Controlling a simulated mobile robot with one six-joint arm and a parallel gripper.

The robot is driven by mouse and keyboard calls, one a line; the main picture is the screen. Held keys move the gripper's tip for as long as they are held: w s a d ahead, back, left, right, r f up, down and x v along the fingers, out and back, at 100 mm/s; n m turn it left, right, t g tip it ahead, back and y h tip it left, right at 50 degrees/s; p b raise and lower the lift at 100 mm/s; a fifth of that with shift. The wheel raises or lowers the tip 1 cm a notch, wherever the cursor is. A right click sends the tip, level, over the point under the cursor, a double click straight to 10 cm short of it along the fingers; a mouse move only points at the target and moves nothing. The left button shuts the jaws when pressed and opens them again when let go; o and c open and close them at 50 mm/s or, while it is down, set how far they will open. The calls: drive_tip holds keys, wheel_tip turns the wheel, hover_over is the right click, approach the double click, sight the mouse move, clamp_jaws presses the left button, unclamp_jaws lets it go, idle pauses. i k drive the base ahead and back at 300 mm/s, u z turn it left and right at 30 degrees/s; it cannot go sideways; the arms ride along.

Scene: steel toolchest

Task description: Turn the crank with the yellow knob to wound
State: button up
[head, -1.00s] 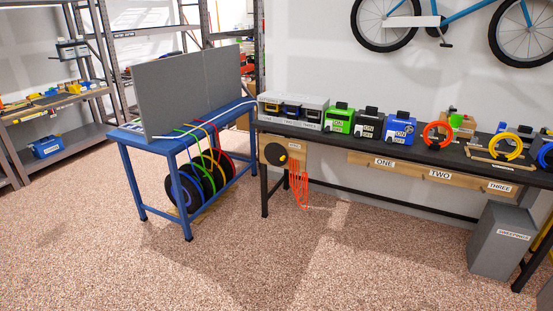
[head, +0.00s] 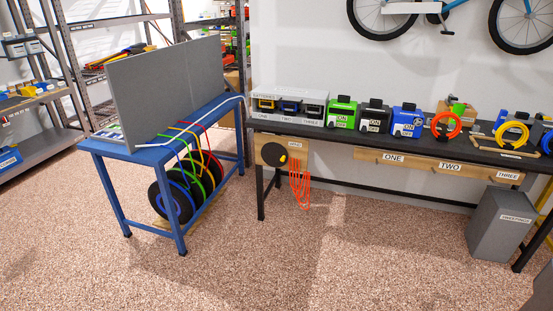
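The crank is a black round disc (head: 274,154) with a small yellow knob (head: 283,158) at its lower right. It is mounted on a wooden board (head: 295,144) at the left end of the black workbench. A small label sits on the board to the right of the disc, too small to read surely. Orange cord (head: 300,185) hangs in loops below the board. My gripper is not in view.
A blue table (head: 130,152) with a grey panel and colored hoses stands left of the workbench (head: 400,145). Several boxes and coils line the bench top. A grey bin (head: 500,222) stands at right. The speckled floor in front is clear.

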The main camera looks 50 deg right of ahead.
sight(274, 154)
drive_tip(key=z, duration=0.3)
drive_tip(key=i, duration=1.6)
drive_tip(key=z, duration=0.2)
